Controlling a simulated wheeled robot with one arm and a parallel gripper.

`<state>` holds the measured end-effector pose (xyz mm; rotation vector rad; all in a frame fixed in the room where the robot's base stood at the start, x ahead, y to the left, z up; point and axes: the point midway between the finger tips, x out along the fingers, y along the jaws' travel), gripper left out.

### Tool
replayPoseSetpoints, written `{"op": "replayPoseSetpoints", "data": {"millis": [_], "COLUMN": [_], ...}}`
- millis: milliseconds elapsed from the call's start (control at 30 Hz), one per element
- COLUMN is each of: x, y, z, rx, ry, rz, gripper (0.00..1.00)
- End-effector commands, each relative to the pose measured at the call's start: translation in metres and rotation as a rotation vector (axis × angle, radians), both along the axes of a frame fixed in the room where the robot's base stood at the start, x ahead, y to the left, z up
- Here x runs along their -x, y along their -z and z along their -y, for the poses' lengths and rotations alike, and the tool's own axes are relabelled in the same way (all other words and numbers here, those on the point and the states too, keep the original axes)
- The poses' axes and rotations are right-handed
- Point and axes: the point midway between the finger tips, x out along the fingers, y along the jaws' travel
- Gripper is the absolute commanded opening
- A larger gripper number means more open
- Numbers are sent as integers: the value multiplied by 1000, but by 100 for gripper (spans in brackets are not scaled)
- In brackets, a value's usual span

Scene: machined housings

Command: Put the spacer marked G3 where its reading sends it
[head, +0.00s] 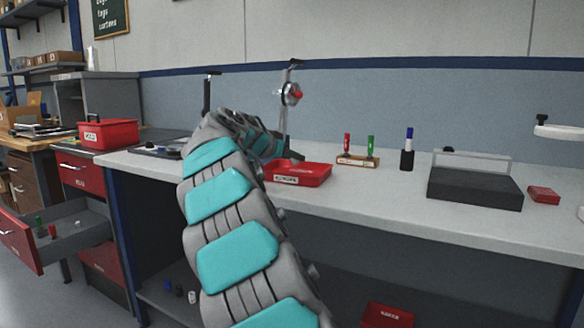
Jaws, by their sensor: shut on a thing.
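My arm reaches across the bench and bends down at the gauge stand. My gripper (291,155) shows only as a small dark shape behind the arm's last links, low by the stand's post. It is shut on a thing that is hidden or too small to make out. The gauge stand (285,125) carries a round dial (291,94) with a red part. A red tray (315,176) with a white label lies just in front of the gripper. No G3 mark is readable, so I cannot tell which piece is the spacer.
A small rack (357,160) holds a red and a green piece. A blue-topped black piece (407,150), a dark box (475,188) and a small red box (543,195) stand right. An open drawer (75,230) with small pieces juts out left. A red bin (388,316) is below.

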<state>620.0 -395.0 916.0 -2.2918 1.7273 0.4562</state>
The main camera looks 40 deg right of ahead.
Motion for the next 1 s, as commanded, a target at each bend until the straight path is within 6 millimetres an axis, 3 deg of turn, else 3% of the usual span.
{"op": "replayPoseSetpoints", "data": {"millis": [300, 733, 767, 1000], "x": [1, 0, 0, 0], "y": [31, 37, 35, 35], "z": [0, 0, 0, 0], "rx": [0, 0, 0, 0], "ry": [1, 0, 0, 0], "rz": [-2, 0, 0, 0], "gripper": [0, 0, 39, 65]}}
